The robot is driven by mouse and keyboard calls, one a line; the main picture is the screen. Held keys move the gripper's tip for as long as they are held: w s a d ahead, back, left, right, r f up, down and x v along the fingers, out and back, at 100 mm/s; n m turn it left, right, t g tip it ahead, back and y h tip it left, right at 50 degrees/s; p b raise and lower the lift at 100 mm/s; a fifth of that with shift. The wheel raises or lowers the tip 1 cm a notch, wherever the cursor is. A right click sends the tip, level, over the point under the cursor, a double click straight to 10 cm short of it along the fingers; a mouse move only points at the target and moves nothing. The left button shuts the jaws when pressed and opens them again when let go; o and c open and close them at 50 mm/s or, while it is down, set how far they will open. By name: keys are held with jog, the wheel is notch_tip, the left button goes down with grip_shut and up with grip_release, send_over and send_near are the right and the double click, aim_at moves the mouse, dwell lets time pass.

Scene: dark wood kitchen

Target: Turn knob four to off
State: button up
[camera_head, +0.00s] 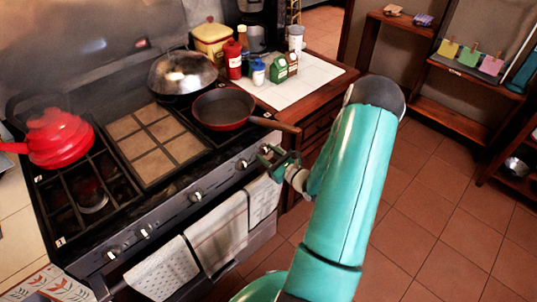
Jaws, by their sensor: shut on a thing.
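The stove (75,254) has a dark front panel with a row of several silver knobs. Knobs show at the left (110,254), left of the middle (145,232), at the middle (195,196) and toward the right (241,164). My gripper (267,154) is at the right end of this row, at the panel. It is shut on a stove knob, which its fingers mostly hide. The number and setting of that knob cannot be read. My teal arm comes in from the lower right.
A red kettle (61,138), a domed metal lid (182,72) and a frying pan (223,108) sit on the stove. The pan's handle sticks out above my gripper. Towels (217,231) hang below the knobs. The tiled floor (440,220) at right is clear.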

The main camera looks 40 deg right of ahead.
jog(key=shift+m, duration=0.9)
jog(key=o, duration=1)
jog(key=shift+c, duration=0.2)
jog(key=s, duration=1.3)
jog(key=shift+s+d, duration=0.2)
jog(key=shift+s, duration=0.2)
